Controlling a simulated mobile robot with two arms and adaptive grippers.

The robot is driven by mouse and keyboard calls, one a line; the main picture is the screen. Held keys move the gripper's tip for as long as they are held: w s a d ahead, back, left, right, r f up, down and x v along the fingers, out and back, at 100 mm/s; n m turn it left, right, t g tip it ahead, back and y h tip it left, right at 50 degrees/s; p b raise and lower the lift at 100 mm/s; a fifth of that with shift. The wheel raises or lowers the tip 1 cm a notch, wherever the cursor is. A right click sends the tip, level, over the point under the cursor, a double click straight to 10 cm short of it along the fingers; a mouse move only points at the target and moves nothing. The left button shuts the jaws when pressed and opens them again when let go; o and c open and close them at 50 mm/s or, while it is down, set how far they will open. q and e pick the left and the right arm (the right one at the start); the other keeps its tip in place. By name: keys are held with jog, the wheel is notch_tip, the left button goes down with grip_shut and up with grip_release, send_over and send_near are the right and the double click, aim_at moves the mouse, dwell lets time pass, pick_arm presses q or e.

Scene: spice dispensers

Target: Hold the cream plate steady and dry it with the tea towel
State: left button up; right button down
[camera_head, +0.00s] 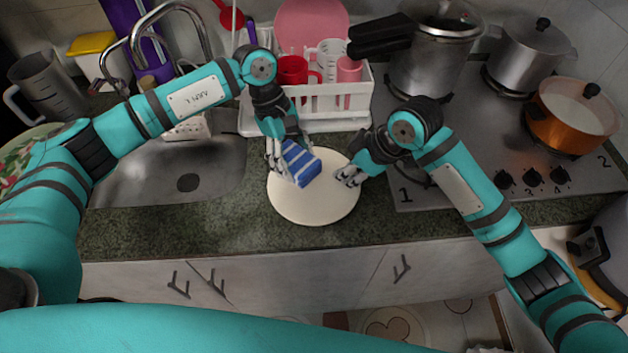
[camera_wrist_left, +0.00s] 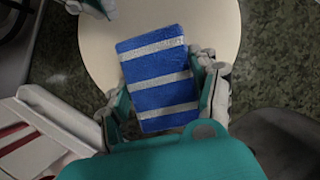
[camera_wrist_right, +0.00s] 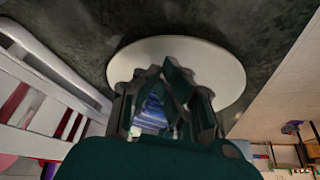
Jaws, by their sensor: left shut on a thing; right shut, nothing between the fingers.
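The cream plate (camera_head: 315,208) lies flat on the dark green counter between the sink and the stove. It also shows in the left wrist view (camera_wrist_left: 98,45) and the right wrist view (camera_wrist_right: 228,75). The tea towel (camera_head: 303,165), a blue block with white stripes, is over the plate's upper left part. My left gripper (camera_head: 286,172) is shut on the towel, with a finger on either side of it in the left wrist view (camera_wrist_left: 160,95). My right gripper (camera_head: 347,178) is shut and empty at the plate's right edge; whether it touches the plate I cannot tell.
A white dish rack (camera_head: 330,120) with red and pink cups stands just behind the plate. The sink (camera_head: 200,190) is at left. The stove (camera_head: 455,130), with several pots, is at right. Bare counter (camera_head: 230,240) lies in front and to the left.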

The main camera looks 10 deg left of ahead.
aim_at(294, 197)
pick_arm(q)
jog(key=shift+w, duration=0.25)
jog(key=shift+s+d, duration=0.15)
jog(key=shift+s, duration=1.6)
jog(key=shift+s+d, duration=0.1)
jog(key=shift+s, duration=1.6)
pick_arm(e)
jog(key=shift+f, duration=0.1)
pick_arm(q)
jog(key=shift+w, duration=1.8)
jog(key=shift+w, duration=1.7)
jog(key=shift+s+a+f, duration=0.1)
jog(key=shift+s, duration=1)
jog(key=shift+s+a, duration=0.1)
jog(key=shift+s, duration=0.95)
jog(key=shift+s+a, duration=0.1)
jog(key=shift+s, duration=1.3)
jog(key=shift+r, duration=0.2)
notch_tip(294, 197, up, 7)
